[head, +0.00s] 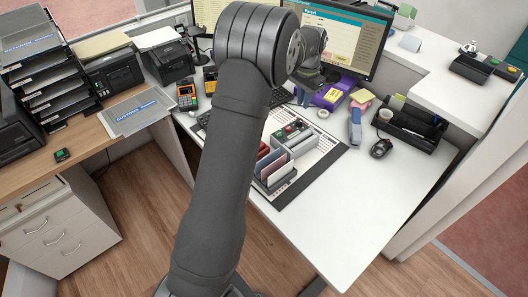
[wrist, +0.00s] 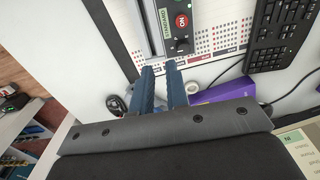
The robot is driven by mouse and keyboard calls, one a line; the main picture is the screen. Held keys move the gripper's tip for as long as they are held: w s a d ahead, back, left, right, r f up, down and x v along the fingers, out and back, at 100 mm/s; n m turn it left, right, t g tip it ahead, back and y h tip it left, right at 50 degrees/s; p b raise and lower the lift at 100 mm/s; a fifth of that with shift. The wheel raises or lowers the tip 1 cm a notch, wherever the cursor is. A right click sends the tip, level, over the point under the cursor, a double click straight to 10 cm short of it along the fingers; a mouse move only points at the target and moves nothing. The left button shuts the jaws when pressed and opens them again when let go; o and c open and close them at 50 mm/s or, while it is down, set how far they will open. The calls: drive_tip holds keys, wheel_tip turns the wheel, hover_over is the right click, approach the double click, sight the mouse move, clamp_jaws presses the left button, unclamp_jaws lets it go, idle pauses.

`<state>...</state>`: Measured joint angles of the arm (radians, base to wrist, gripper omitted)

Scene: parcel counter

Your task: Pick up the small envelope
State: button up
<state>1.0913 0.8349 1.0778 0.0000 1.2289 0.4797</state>
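I cannot tell which item is the small envelope. In the head view several red, white and dark flat pieces (head: 276,167) stand upright in a small rack on the white desk, partly behind my arm. A pale flat piece (head: 156,38) lies on a black printer at the back left. In the wrist view my gripper (wrist: 160,68) has two blue fingers a small gap apart, with nothing visible held between them. In the head view my gripper is hidden by my arm.
A purple box (head: 332,95) sits near the monitor (head: 340,35); a black organizer (head: 412,125) and a mouse (head: 381,148) are on the right. A black keyboard (wrist: 285,35) lies right in the wrist view. The front right desk is clear.

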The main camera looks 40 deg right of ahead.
drive_tip(key=shift+a, duration=0.1)
drive_tip(key=s+a+h, duration=0.2)
drive_tip(key=s+a, duration=0.2)
drive_tip(key=a, duration=0.7)
drive_tip(key=s+a+h, duration=0.3)
drive_tip(key=s+a, duration=0.2)
drive_tip(key=a, duration=0.7)
hover_over(281, 171)
drive_tip(key=a, duration=0.2)
wheel_tip(281, 171, down, 11)
drive_tip(key=shift+y, duration=0.3)
drive_tip(key=shift+x, duration=2.65)
drive_tip(key=shift+w+d+f, duration=0.1)
drive_tip(key=shift+f, duration=0.1)
clamp_jaws()
